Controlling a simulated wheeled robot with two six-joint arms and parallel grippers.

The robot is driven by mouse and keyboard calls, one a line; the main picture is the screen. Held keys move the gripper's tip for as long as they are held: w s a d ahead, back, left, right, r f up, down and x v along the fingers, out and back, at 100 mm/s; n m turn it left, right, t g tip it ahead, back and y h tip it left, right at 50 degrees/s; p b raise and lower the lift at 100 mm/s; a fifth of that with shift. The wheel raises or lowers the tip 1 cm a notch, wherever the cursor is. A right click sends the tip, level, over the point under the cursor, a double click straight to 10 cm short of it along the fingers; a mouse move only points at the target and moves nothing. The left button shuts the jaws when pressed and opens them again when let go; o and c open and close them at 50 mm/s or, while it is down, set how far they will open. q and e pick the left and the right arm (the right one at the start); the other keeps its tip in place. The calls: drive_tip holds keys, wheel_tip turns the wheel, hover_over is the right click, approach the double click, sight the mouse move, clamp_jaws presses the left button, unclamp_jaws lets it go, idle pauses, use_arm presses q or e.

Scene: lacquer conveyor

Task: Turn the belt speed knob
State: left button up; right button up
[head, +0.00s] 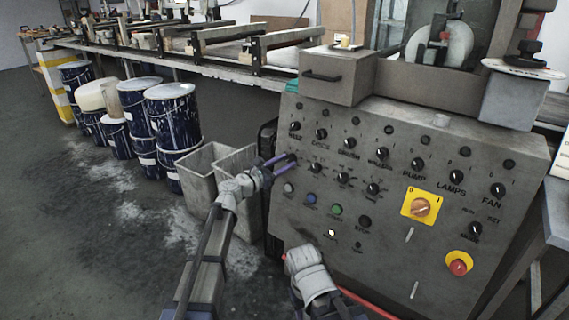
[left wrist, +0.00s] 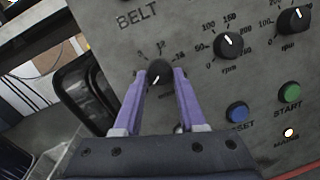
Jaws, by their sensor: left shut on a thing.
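The belt speed knob (left wrist: 159,73) is a small black dial with a white pointer line. It sits under the word BELT on the grey control panel (head: 395,235). In the left wrist view the pointer slants toward the lower left, and numbers are printed above the knob. My left gripper (left wrist: 160,82) is shut on the knob, with a purple finger on each side of it. In the head view my left gripper (head: 283,162) is at the panel's left edge and hides most of the knob. My right arm shows low in the middle, but its fingers are not visible.
Other black dials (head: 343,179) stand to the right of the knob. A blue button (left wrist: 237,112) and a green button (left wrist: 289,92) are below them. A yellow-backed switch (head: 421,207) and a red stop button (head: 458,266) are farther right. Grey bins (head: 203,165) stand left of the panel.

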use_arm(q)
clamp_jaws()
drive_tip(key=shift+m, duration=0.3)
drive_tip(key=m, duration=0.1)
drive_tip(key=m+p, duration=0.1)
drive_tip(key=m, duration=0.1)
drive_tip(key=m+g+p, duration=0.1)
drive_tip(key=m, duration=0.1)
drive_tip(key=shift+w+a+r, duration=0.1)
drive_tip(key=shift+r, duration=0.15)
drive_tip(key=m+g+p, duration=0.1)
drive_tip(key=m+p, duration=0.1)
drive_tip(key=m, duration=0.2)
drive_tip(key=shift+r+m, duration=0.15)
drive_tip(key=shift+m, duration=0.25)
drive_tip(key=m+g+y+p, duration=0.1)
drive_tip(key=m+p, duration=0.1)
drive_tip(key=m, duration=0.3)
drive_tip(key=shift+r, duration=0.15)
drive_tip(key=m+p, duration=0.2)
drive_tip(key=m, duration=0.2)
drive_tip(key=shift+y, duration=0.4)
drive_tip(key=shift+m, duration=0.4)
